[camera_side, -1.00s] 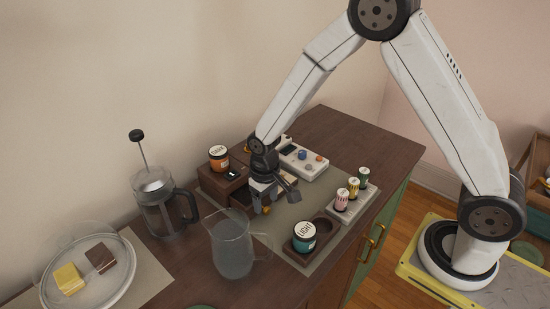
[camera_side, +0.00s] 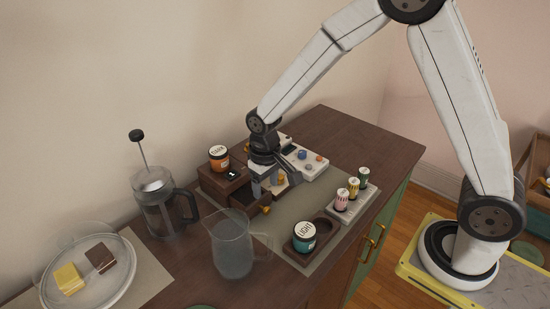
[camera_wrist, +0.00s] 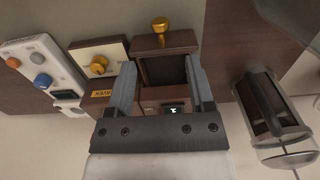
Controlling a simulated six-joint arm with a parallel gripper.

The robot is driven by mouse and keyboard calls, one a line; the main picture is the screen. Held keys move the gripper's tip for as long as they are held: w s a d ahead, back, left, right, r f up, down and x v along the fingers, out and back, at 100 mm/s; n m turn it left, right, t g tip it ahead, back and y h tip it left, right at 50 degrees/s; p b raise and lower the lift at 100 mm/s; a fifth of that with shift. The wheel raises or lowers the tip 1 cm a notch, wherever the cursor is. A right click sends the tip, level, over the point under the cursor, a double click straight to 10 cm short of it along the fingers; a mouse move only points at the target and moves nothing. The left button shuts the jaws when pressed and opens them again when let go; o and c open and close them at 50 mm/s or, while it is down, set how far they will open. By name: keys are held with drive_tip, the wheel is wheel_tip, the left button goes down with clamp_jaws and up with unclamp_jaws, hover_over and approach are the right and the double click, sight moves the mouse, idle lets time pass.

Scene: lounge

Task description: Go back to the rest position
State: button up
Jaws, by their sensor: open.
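My gripper (camera_side: 268,188) is open and empty, its fingers pointing down over the small wooden drawer box. In the wrist view its two fingers (camera_wrist: 162,88) stand apart on either side of an open drawer. The drawer (camera_wrist: 166,43) is pulled out, with a dark inside and a brass knob (camera_wrist: 160,25) on its front. In the side view the knob (camera_side: 266,209) shows just below the fingers, apart from them. Part of the drawer is hidden behind the fingers.
An orange jar (camera_side: 218,158) stands on the box. A panel with knobs (camera_side: 303,160) lies behind my gripper. A glass jug (camera_side: 232,245), a French press (camera_side: 160,203), a teal jar (camera_side: 305,238) and a rack of small bottles (camera_side: 345,205) stand around. The space above is free.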

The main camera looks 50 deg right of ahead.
drive_tip(key=s+d+r+t, duration=0.1)
drive_tip(key=s+d+r, duration=0.1)
drive_tip(key=s, duration=0.4)
drive_tip(key=s+d+r+t, duration=0.1)
drive_tip(key=s+d+r, duration=0.2)
drive_tip(key=s, duration=0.3)
drive_tip(key=shift+s+d+t, duration=0.3)
drive_tip(key=shift+d, duration=0.1)
idle(1.2)
